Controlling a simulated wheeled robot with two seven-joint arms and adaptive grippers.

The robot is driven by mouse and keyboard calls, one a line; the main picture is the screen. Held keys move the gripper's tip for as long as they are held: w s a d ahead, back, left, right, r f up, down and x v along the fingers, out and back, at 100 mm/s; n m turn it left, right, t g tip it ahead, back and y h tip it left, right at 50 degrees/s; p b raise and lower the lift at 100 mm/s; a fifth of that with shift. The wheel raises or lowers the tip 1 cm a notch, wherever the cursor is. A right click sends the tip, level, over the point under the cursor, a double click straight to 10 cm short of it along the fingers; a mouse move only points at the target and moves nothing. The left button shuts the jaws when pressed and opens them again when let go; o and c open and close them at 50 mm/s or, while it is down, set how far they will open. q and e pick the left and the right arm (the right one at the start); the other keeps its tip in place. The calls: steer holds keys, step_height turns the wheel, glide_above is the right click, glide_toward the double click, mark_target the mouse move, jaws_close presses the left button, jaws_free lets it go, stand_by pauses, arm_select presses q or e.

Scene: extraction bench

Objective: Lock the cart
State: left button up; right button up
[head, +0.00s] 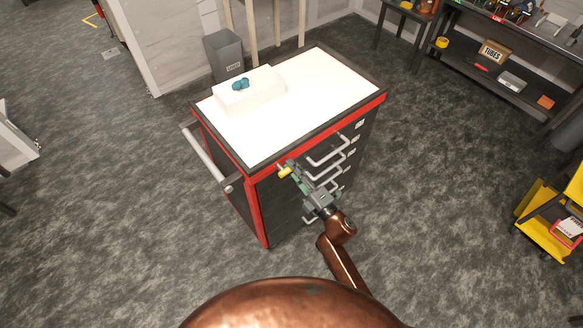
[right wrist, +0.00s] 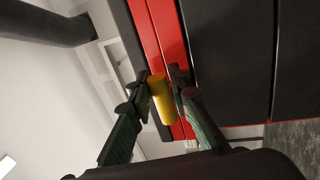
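The cart (head: 318,135) is a dark cabinet with red edges and a white top. A yellow cylindrical lock knob (head: 284,172) sticks out near the top of its front, at the left corner. My right gripper (head: 290,170) is at this knob. In the right wrist view the yellow knob (right wrist: 162,99) stands between the two fingertips of my right gripper (right wrist: 160,84). The fingers are apart on either side of it, the left one very close; red shows between the knob and the right finger. My left gripper is not in view.
Several grey drawer handles (head: 328,152) run down the cart's front beside my right gripper. A push bar (head: 207,158) is on its left side. A white box (head: 250,92) with a teal item (head: 240,85) is on top. A yellow cart (head: 545,215) stands right; floor around is clear.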

steer(key=o, duration=0.3)
steer(key=v, duration=1.2)
stand_by(0.3)
